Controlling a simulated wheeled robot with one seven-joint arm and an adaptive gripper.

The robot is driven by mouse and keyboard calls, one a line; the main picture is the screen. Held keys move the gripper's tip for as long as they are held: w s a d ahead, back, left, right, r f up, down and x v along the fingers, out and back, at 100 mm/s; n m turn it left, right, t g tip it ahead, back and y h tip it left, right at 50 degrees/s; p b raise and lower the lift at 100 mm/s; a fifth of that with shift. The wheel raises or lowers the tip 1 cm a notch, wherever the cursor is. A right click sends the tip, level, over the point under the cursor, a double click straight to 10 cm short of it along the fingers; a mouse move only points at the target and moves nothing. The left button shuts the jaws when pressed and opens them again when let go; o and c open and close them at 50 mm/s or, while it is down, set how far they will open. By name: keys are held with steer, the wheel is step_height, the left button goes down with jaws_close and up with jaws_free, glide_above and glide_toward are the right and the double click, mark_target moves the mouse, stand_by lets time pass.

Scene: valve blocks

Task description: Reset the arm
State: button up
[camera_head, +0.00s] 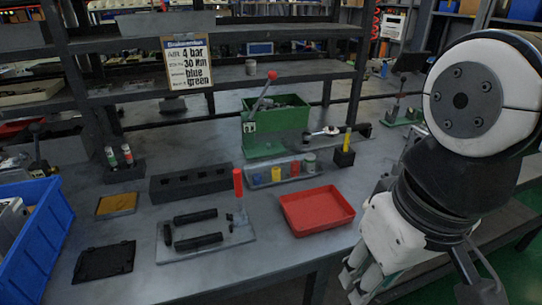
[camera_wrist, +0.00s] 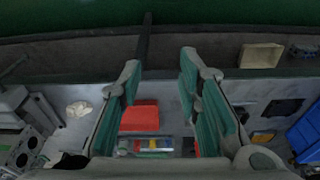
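My arm stands at the right of the head view, with my gripper (camera_head: 357,280) hanging low at the front edge of the grey workbench (camera_head: 340,244). In the wrist view my gripper (camera_wrist: 160,64) has its two green-padded fingers spread wide apart, with nothing held between them. The red tray (camera_head: 316,210) lies on the bench to the left of my gripper. It also shows in the wrist view (camera_wrist: 140,116), beyond and between the fingers.
A fixture plate (camera_head: 241,237) with black bars and a red-topped post is left of the tray. Behind are a block rack (camera_head: 283,174), a green lever press (camera_head: 276,125) and a black slotted block (camera_head: 191,184). A blue bin (camera_head: 33,235) is far left. Shelf posts rise behind.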

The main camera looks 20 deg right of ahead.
step_height(320, 180, up, 14)
steer(key=t+p, duration=0.2)
steer(key=p, duration=1)
steer(key=shift+d+f+t, duration=0.25)
steer(key=shift+t, duration=0.05)
